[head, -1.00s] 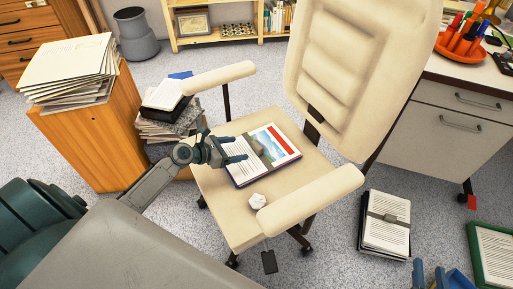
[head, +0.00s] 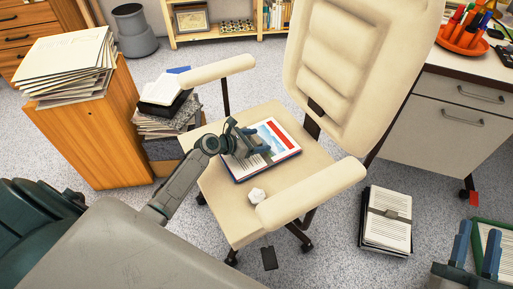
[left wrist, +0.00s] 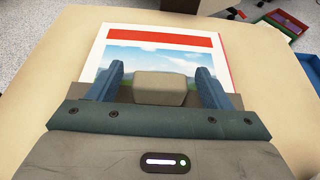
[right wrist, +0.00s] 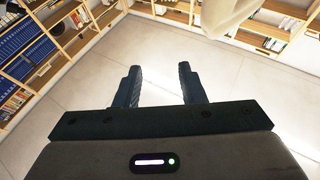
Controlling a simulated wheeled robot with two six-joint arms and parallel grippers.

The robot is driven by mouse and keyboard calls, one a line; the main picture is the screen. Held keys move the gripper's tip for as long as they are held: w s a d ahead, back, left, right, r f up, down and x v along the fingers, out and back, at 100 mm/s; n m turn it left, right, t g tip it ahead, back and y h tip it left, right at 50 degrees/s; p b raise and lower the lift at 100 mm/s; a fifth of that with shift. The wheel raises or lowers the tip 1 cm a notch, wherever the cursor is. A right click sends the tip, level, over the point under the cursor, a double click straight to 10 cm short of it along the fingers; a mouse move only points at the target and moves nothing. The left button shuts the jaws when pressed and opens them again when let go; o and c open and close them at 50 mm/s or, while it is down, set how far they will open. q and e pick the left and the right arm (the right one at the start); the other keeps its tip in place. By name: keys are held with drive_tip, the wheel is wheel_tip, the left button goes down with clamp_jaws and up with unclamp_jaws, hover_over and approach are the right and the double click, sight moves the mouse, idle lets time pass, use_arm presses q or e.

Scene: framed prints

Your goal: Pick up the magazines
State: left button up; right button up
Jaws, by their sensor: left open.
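The magazines (head: 284,136) lie as a thin stack on the cream chair seat (head: 225,200). The top cover has a red band and a landscape picture, and it also shows in the left wrist view (left wrist: 160,40). My left gripper (head: 258,142) is open over the near part of the stack and hides some of it. In the left wrist view its fingers (left wrist: 161,72) are apart over the cover; I cannot tell whether they touch it.
The chair's armrests (head: 312,196) and backrest (head: 350,70) flank the seat. A strapped paper bundle (head: 386,218) is on the floor. Paper piles stand on a wooden cabinet (head: 100,140) and beside it.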

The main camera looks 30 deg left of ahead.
use_arm(q)
drive_tip(key=c, duration=1.4)
drive_tip(key=shift+c, duration=0.6)
drive_tip(key=shift+r, duration=0.1)
